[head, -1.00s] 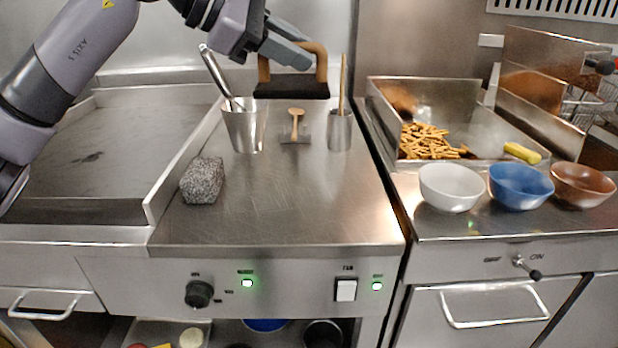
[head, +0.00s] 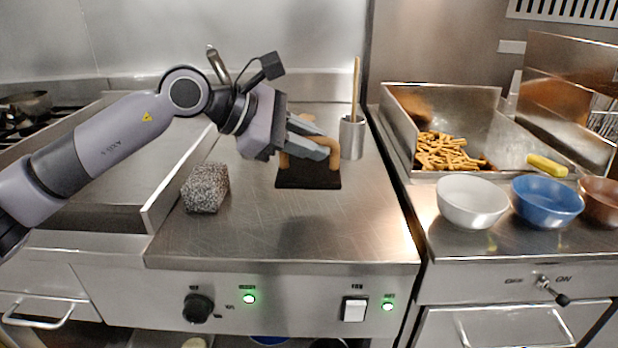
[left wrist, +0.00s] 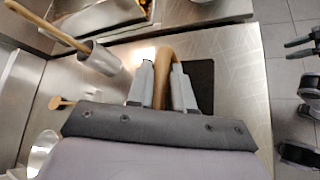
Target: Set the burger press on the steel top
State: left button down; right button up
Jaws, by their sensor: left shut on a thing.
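The burger press has a dark flat plate (head: 308,180) and a tan arched handle, also seen in the left wrist view (left wrist: 166,62). My left gripper (head: 318,148) is shut on the handle; in the left wrist view its fingers (left wrist: 163,88) lie on either side of it. The press is level, and a shadow in front of it suggests that it hangs a little above the steel top (head: 240,240). My right gripper (left wrist: 288,50) shows at the right edge of the left wrist view, fingers apart and empty. It is outside the head view.
A speckled stone block (head: 205,188) stands left of the press. A steel cup (head: 352,138) with a wooden stick stands behind it to the right. A griddle (head: 120,160) lies left. White (head: 472,202) and blue (head: 546,200) bowls stand right, beyond a gap. The front middle is clear.

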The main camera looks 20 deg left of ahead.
aim_at(297, 169)
pick_arm(q)
jog(key=shift+f, duration=2.8)
jog(key=c, duration=1.3)
grip_release()
jog(key=shift+f+b, duration=0.3)
jog(key=shift+o, duration=1.4)
